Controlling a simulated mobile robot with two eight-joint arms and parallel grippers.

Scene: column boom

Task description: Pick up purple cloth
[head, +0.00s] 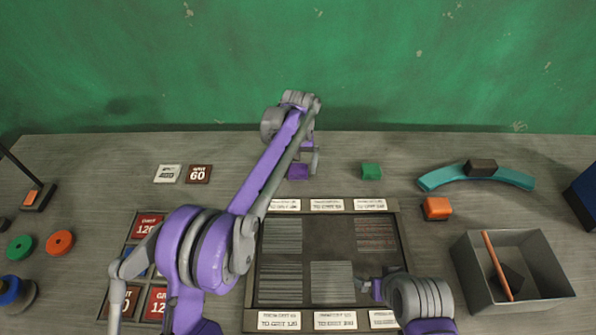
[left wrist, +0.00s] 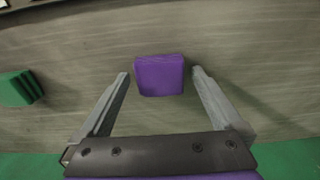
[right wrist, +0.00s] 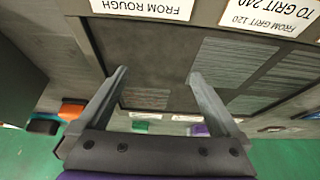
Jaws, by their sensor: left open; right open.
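The purple cloth is a small purple block-like piece (head: 298,171) on the grey table, behind the dark sanding board. In the left wrist view the purple cloth (left wrist: 160,75) lies between the tips of my open left gripper (left wrist: 160,74), with a gap on both sides. In the head view my left gripper (head: 309,158) hangs just above and behind it. My right gripper (right wrist: 158,77) is open and empty over the right part of the board. In the right wrist view a bit of purple (right wrist: 199,130) shows past the board's edge.
A green block (head: 372,171) sits right of the cloth, with a teal curved piece (head: 433,181) and an orange block (head: 437,208) farther right. A grey bin (head: 482,292) stands at right front. The framed board (head: 342,236) fills the middle. Labelled tiles (head: 198,174) lie at left.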

